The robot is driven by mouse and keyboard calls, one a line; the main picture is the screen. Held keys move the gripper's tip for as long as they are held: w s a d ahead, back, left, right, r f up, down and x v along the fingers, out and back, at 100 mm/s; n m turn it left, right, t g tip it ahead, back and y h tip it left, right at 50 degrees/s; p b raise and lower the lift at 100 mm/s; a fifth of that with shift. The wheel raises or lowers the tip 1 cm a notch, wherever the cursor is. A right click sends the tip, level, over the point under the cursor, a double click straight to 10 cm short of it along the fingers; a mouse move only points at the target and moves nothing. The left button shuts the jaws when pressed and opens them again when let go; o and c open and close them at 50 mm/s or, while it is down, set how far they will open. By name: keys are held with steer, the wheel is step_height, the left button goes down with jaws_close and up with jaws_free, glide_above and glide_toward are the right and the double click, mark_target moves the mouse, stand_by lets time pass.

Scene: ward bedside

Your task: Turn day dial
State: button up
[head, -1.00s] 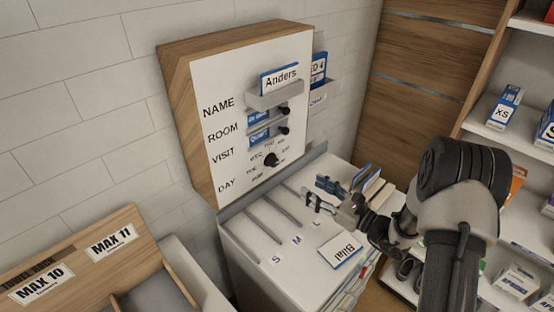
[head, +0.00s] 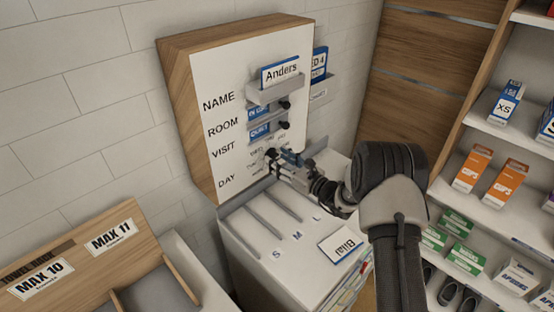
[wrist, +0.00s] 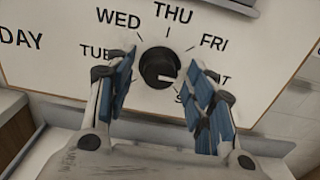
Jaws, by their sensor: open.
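The day dial is a round black knob (wrist: 158,66) on the white board (wrist: 265,50), ringed by day words. In the wrist view WED, THU and FRI read clearly, while the words at TUE and at the lower right are partly covered by the fingers. A white mark on the knob points right, roughly toward the partly hidden SAT. My gripper (wrist: 163,68) is open, with one blue-padded finger on each side of the knob. I cannot tell whether either pad touches it. In the head view my gripper (head: 280,161) is at the board's DAY row and largely hides the knob.
Above the dial are an Anders name card (head: 280,74) in a holder and two small knobs (head: 284,105) beside the ROOM and VISIT rows. A white cabinet top (head: 255,238) lies below, with a Blai card (head: 340,244). Shelves with boxes (head: 472,168) stand right.

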steer(key=shift+w+a, duration=0.5)
steer(key=shift+c, duration=0.4)
steer(key=c, duration=1)
steer(key=shift+b, duration=0.4)
